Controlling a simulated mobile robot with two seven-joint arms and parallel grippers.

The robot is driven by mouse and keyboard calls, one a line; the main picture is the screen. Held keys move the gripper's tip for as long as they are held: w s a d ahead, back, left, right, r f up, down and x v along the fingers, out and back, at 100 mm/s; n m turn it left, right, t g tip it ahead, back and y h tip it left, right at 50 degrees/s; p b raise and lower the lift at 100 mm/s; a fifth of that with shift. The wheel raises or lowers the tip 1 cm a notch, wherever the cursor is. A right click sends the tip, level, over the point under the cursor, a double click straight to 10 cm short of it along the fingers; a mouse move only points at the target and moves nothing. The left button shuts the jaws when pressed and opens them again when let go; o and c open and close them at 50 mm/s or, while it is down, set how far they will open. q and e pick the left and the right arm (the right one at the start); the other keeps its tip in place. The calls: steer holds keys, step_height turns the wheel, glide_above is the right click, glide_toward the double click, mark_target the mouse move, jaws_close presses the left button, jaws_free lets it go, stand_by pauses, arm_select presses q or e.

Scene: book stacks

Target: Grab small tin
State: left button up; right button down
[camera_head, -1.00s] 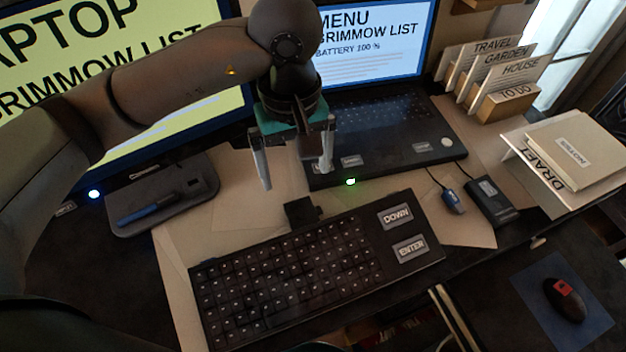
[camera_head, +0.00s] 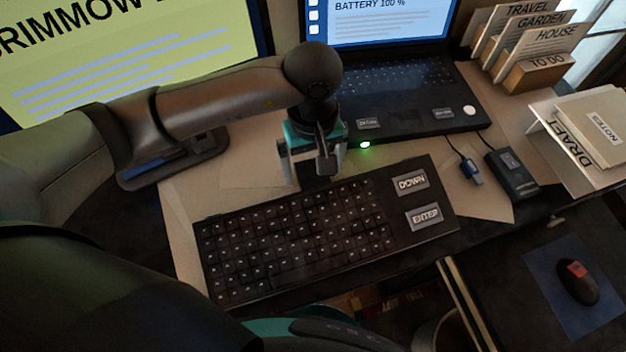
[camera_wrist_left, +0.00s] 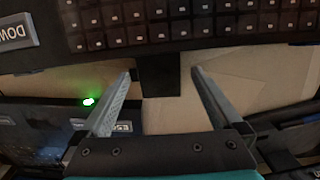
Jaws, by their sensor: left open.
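I see nothing that I can surely call a small tin. A small dark square block (camera_wrist_left: 158,76) lies against the back edge of the keyboard (camera_head: 290,235); I cannot tell whether it is the tin. In the head view the block is mostly hidden behind my gripper. My left gripper (camera_head: 310,172) is open and points down over the paper behind the keyboard. In the left wrist view its fingertips (camera_wrist_left: 164,74) stand apart, one to each side of the block, with nothing visibly clamped. My right gripper is not in view.
A laptop (camera_head: 400,100) with a green light stands behind my left gripper. Card holders (camera_head: 540,72), notes (camera_head: 605,130) and a mouse (camera_head: 577,283) are farther right.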

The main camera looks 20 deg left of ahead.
arm_select(q)
step_height(320, 180, down, 3)
steer(key=shift+a+r, duration=0.1)
steer(key=shift+r, duration=0.2)
steer(key=shift+c, duration=0.6)
steer(key=c, duration=1.3)
steer(key=shift+w+r, duration=0.1)
